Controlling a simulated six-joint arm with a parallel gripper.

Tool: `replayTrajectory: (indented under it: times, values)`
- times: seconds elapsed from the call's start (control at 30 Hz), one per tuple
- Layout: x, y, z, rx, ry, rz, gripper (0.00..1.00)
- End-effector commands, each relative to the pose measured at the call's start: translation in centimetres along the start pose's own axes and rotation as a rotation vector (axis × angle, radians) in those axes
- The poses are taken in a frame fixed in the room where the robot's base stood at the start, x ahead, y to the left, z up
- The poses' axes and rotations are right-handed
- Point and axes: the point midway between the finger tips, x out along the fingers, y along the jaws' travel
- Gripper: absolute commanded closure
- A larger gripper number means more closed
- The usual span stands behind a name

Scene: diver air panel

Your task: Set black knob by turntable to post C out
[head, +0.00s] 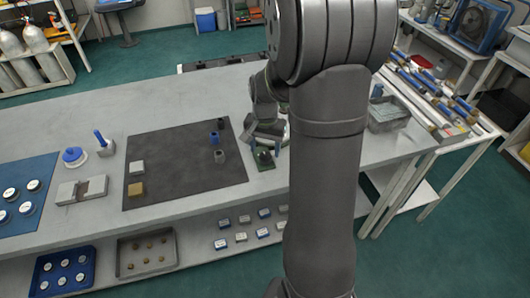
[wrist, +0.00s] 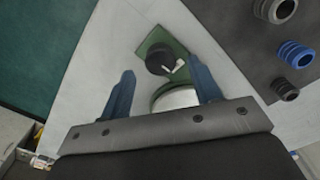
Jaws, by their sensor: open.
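The black knob (wrist: 160,60) sits on a green plate (wrist: 152,44) on the bench. It has a pale mark on its side. A small pale label lies beside the knob on the plate. The green plate also shows in the head view (head: 263,158), with the knob too small to read there. A round pale grey body (wrist: 175,98), possibly the turntable, is partly hidden behind my gripper. My gripper (wrist: 163,76) is open, its two blue fingers on either side of the view of the knob, not touching it. Post letters are not legible.
A grey bin (head: 385,122) stands at the right end.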

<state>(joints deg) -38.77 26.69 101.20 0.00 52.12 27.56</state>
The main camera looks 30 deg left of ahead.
Motion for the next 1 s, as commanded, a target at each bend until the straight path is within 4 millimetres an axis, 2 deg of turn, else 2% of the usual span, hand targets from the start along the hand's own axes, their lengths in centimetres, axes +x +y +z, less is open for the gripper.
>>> replayTrajectory:
  times: [0.03, 0.2, 0.53, 0.57, 0.7, 0.8, 1.0]
  values:
    - [0.9, 0.0, 0.0, 0.000, -0.003, 0.002, 0.43]
    - [2.4, 0.0, 0.0, 0.000, -0.002, 0.001, 0.43]
    - [2.8, 0.0, 0.0, 0.000, 0.000, 0.000, 0.43]
    - [2.8, 0.0, 0.0, 0.000, 0.000, 0.000, 0.44]
    - [2.8, 0.0, 0.0, 0.000, 0.000, 0.000, 0.72]
    - [2.8, 0.0, 0.0, 0.000, 0.000, 0.000, 0.87]
    - [2.8, 0.0, 0.0, -0.012, 0.000, 0.000, 0.87]
